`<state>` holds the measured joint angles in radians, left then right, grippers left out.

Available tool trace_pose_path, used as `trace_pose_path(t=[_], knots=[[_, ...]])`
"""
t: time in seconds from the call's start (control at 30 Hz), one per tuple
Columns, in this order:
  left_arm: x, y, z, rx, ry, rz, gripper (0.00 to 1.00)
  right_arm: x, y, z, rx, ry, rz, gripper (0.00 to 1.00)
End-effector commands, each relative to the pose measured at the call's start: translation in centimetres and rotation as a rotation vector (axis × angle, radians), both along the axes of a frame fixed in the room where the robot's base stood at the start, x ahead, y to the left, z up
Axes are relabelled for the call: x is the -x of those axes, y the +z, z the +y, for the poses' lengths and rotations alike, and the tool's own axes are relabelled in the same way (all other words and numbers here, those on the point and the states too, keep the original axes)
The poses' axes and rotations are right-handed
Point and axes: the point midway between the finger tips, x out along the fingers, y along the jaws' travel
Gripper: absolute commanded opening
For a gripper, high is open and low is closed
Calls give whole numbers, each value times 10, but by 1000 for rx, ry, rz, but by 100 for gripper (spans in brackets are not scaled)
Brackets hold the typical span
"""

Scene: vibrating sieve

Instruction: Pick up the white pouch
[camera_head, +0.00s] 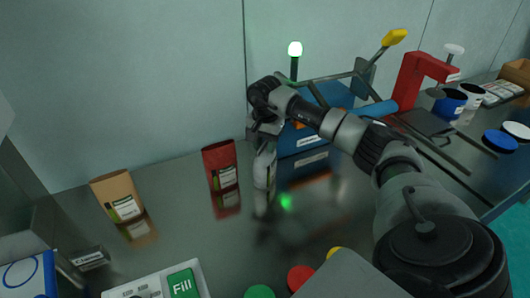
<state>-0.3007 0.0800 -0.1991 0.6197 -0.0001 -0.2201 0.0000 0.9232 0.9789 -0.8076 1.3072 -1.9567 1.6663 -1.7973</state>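The white pouch (264,170) stands upright on the shiny dark table, to the right of the red pouch. My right gripper (266,128) points down at the pouch's top from above. The gripper hides the pouch's upper end, and I cannot tell whether the fingers are open or closed on it. My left gripper is not in view.
A red pouch (220,167) stands close left of the white one, and a brown pouch (118,195) stands farther left. A blue machine (303,139) with a green lamp is just to the right. A control panel (150,285) is at the front, and a red stand (412,78) is at the back right.

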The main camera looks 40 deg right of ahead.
Motion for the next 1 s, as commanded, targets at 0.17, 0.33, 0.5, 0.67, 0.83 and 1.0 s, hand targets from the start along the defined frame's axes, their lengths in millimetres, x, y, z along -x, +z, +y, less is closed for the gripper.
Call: trace_pose_path(t=[0.17, 0.33, 0.5, 0.67, 0.83, 1.0], knots=[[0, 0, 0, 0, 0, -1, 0, 0, 0, 0, 0, -1, 0, 36], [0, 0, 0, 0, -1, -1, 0, 0, 0, 0, 0, -1, 0, 25], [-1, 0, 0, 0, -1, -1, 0, 0, 0, 0, 0, -1, 0, 0], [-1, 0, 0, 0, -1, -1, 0, 0, 0, 0, 0, 0, 0, 0], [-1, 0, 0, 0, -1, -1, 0, 0, -1, 0, 0, 0, 2, 0], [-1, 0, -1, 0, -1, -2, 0, 0, -1, 0, 0, 0, 2, 0]])
